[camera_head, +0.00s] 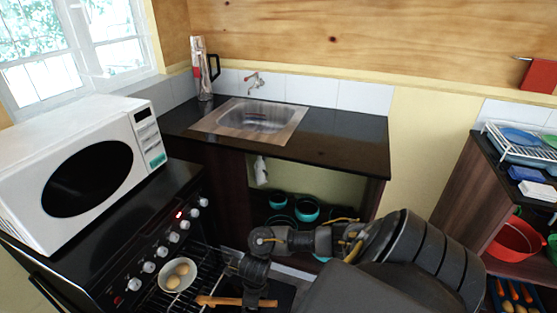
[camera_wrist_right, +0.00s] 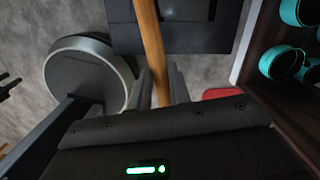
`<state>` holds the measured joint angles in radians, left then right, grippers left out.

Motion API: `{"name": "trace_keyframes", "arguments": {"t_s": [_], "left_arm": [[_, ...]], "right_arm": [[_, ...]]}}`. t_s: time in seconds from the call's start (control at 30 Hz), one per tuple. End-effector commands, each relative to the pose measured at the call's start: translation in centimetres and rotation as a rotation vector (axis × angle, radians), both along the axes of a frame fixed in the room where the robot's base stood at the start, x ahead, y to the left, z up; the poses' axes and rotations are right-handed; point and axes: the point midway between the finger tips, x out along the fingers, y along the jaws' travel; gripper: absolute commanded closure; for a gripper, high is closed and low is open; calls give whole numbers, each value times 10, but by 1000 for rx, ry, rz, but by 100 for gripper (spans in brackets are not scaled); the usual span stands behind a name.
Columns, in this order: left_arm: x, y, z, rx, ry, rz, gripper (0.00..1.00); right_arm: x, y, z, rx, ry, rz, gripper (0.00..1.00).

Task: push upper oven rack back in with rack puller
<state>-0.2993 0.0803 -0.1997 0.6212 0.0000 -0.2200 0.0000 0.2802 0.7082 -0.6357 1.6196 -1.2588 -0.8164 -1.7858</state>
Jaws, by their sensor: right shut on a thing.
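The wooden rack puller (camera_head: 222,300) is a light brown stick that lies roughly level at the bottom of the head view. Its left end is beside the pulled-out wire oven rack (camera_head: 204,262). A white bowl (camera_head: 177,277) with brown eggs sits on this rack. My right gripper (camera_head: 258,298) is shut on the puller; the right wrist view shows the stick (camera_wrist_right: 152,45) between the fingers (camera_wrist_right: 160,88). The black oven (camera_head: 125,255) is at the lower left. I cannot tell whether the puller touches the rack. My left gripper is out of view.
A white microwave (camera_head: 85,170) stands on the oven. A counter with a sink (camera_head: 255,118) is behind, with teal pots (camera_head: 306,210) on a shelf below. A dish rack (camera_head: 520,140) and red bowl (camera_head: 515,240) are at the right.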

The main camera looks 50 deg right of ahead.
Motion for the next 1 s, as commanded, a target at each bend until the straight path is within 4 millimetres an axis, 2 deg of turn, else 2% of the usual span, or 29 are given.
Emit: {"name": "trace_keyframes", "arguments": {"t_s": [0.03, 0.1, 0.2, 0.33, 0.67, 1.0], "left_arm": [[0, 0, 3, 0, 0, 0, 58], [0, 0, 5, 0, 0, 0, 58], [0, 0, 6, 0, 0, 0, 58], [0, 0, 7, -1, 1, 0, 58], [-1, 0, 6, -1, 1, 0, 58], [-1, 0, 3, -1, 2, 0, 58]], "right_arm": [[-17, -15, -8, -2, 8, -50, 100], [-30, -31, -15, 0, 5, -105, 100], [-45, -47, -23, 2, 3, -163, 100], [-55, -59, -28, 4, -1, -201, 100], [-54, -61, -30, 6, -5, -213, 100], [-30, -53, -34, 8, -4, -212, 100]]}}
